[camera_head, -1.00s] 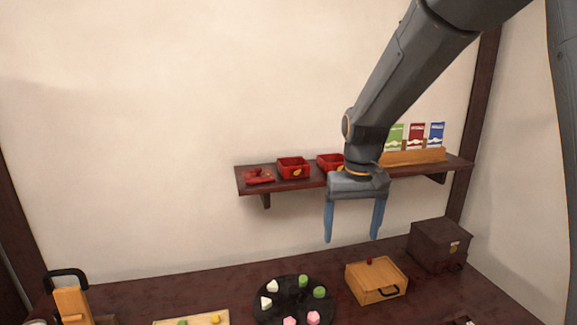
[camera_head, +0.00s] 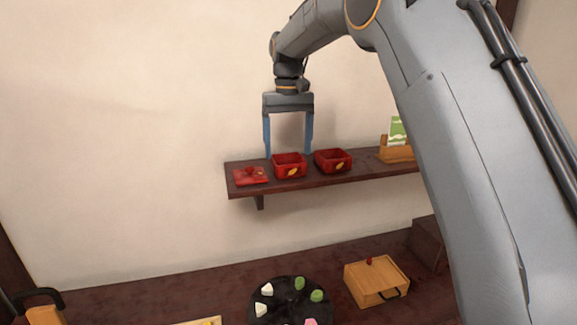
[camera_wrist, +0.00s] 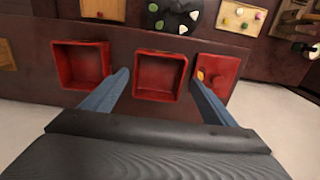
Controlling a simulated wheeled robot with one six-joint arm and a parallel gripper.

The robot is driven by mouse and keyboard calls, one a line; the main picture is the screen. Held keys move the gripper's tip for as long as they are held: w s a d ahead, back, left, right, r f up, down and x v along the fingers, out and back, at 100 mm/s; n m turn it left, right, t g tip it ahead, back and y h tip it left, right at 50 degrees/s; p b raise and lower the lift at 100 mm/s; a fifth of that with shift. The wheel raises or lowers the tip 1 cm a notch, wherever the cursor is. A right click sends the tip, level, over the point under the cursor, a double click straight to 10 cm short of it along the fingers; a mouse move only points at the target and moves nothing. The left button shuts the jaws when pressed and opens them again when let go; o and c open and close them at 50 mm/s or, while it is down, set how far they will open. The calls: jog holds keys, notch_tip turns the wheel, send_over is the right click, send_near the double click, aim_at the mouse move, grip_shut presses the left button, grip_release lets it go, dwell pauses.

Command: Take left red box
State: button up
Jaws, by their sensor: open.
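The left red box (camera_head: 289,171) is open-topped with a gold mark and stands on the wall shelf. In the wrist view it is the middle red thing (camera_wrist: 160,78), and it looks empty. My gripper (camera_head: 288,156) is open above the box, with one blue finger toward each side of it. In the wrist view the fingers (camera_wrist: 160,80) also lie on either side of the box. I cannot tell how far the tips are above the rim. A second red box (camera_head: 333,165) stands to the right, apart from the first.
A red lid with a knob (camera_head: 250,177) lies on the dark shelf (camera_head: 237,192), close left of the box. A wooden holder (camera_head: 397,154) with a green packet stands farther right. Below are a round black tray (camera_head: 262,288) and a wooden box (camera_head: 373,283).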

aim_at(288, 160)
jog(key=f+p, duration=0.1)
jog(key=f, duration=0.1)
jog(key=f+p, duration=0.1)
jog(key=f, duration=0.1)
jog(key=shift+w, duration=0.4)
jog(key=shift+f+p, duration=0.35)
jog(key=shift+f, duration=0.2)
jog(key=c, duration=0.8)
